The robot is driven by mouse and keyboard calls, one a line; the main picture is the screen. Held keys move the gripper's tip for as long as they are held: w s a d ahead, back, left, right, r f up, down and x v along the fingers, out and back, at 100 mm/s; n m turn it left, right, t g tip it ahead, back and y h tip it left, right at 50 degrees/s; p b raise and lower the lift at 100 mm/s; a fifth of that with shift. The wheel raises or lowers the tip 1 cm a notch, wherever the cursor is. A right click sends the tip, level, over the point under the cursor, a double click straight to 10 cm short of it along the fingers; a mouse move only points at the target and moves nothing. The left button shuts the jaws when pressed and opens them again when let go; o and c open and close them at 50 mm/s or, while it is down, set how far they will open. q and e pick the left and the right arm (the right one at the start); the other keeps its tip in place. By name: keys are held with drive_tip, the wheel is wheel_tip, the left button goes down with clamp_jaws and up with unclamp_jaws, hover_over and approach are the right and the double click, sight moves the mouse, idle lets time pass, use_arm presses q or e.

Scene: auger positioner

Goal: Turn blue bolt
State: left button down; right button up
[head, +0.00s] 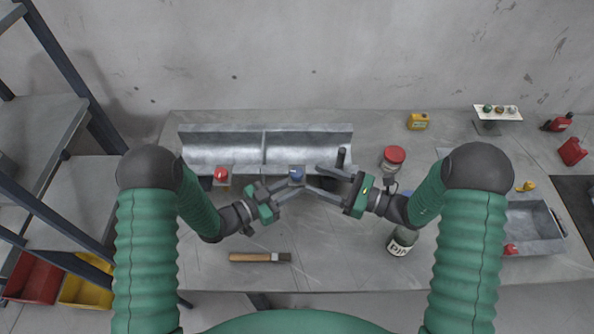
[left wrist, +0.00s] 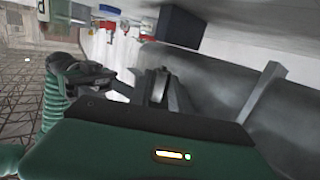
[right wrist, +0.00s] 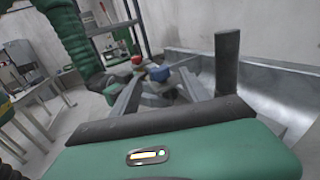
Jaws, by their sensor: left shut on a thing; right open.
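The blue bolt (head: 296,174) stands at the front edge of the grey metal trough (head: 225,140), near its middle. My left gripper (head: 293,185) reaches it from the left and is shut on it. In the left wrist view the fingers (left wrist: 160,88) are close together and the bolt is hidden. My right gripper (head: 314,178) is open just right of the bolt, one finger behind and one in front. In the right wrist view the blue bolt (right wrist: 158,73) shows between and beyond the open fingers. A red bolt (head: 221,173) stands farther left on the trough's front.
A dark upright post (head: 341,157) rises close to my right gripper. A hammer or brush with a wooden handle (head: 255,257) lies in front. A metal tray (head: 535,228) is far right.

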sight(297, 171)
drive_tip(key=x, duration=0.6)
drive_tip(key=shift+w+a, duration=0.1)
drive_tip(key=shift+a, duration=0.25)
clamp_jaws()
